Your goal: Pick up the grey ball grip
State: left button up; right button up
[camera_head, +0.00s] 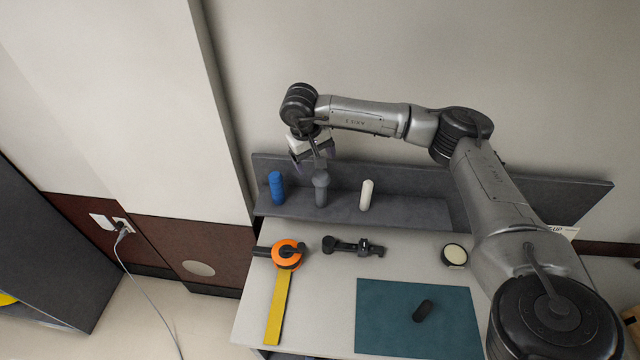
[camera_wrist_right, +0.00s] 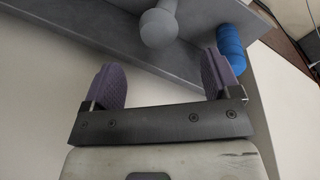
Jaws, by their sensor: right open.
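The grey ball grip (camera_head: 321,187) stands upright on the grey shelf between a blue grip and a white grip. In the right wrist view its round ball end (camera_wrist_right: 159,28) is just beyond the fingertips. My right gripper (camera_head: 318,160) is above and near the ball grip. Its two purple-padded fingers (camera_wrist_right: 165,75) are spread apart with nothing between them, and the ball lies ahead of the gap. My left gripper does not show in either view.
The blue grip (camera_head: 276,187) and white grip (camera_head: 366,195) stand on the shelf (camera_head: 420,212) close on either side. On the table are an orange and yellow strap tool (camera_head: 287,254), a black clamp (camera_head: 352,246), a round tin (camera_head: 454,255) and a teal mat (camera_head: 385,325) with a black grip (camera_head: 422,310).

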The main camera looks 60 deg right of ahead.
aim_at(319, 173)
jog(key=shift+s+d+f+p, duration=0.15)
jog(key=shift+d+f+p, duration=0.15)
jog(key=shift+f, duration=1.2)
jog(key=shift+s+d+f+p, duration=0.2)
jog(key=shift+d+f, duration=0.1)
jog(key=shift+f, duration=1.15)
jog(key=shift+s+d+f+p, duration=0.2)
jog(key=shift+d+f, duration=0.1)
jog(key=shift+f, duration=1.2)
jog(key=shift+w, duration=0.1)
jog(key=c, duration=1)
